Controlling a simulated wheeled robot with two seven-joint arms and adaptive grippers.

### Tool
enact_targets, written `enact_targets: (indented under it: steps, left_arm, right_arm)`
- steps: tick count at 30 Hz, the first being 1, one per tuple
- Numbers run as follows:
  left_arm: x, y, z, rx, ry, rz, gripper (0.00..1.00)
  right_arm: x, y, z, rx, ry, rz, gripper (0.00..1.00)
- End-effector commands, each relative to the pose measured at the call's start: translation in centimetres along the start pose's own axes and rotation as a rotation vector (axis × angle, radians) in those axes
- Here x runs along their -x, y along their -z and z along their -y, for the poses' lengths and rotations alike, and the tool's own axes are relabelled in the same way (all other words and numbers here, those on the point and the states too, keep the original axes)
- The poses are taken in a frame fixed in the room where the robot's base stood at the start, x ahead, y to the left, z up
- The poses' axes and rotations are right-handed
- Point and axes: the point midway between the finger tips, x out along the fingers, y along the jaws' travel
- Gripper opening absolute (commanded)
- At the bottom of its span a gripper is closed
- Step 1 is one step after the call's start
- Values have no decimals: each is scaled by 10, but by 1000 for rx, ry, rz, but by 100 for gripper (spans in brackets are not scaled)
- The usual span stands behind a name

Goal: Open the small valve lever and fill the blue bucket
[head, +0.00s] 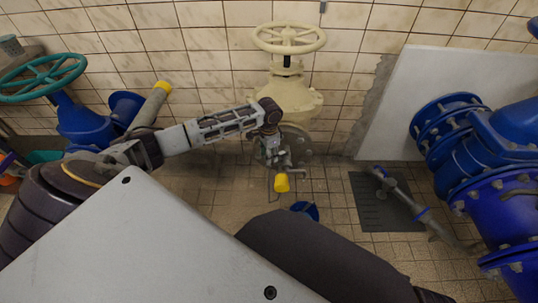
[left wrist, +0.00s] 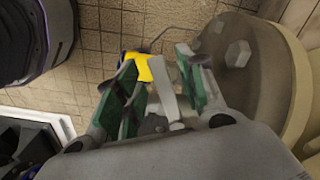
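The small valve lever (left wrist: 163,85) is a pale grey bar in the left wrist view. It lies between the green-padded fingers of my left gripper (left wrist: 157,62), nearer the right pad, with a gap to the left pad. In the head view my left gripper (head: 268,148) is at the small valve below the cream valve, and the lever cannot be made out clearly there. A yellow spout end (head: 281,183) points down below it and also shows in the left wrist view (left wrist: 137,67). The blue bucket (head: 306,210) stands on the floor below, partly hidden. My right gripper is out of view.
A cream valve with a handwheel (head: 288,38) stands against the tiled wall. Large blue pipes (head: 500,165) fill the right side. A grey pipe piece (head: 405,195) is over a dark floor grate (head: 375,210). A teal handwheel (head: 40,78) is at left.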

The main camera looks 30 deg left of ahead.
Motion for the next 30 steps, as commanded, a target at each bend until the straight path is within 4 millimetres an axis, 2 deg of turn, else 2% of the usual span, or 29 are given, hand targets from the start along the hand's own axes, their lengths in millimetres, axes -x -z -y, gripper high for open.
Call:
enact_targets:
  steps: [6,15,30]
  left_arm:
    - [0,0,0,0,0,0,38]
    - [0,0,0,0,0,0,0]
    - [2,0,-1,11,-1,0,0]
  right_arm:
    - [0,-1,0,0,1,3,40]
    - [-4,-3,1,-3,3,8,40]
    - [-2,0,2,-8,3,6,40]
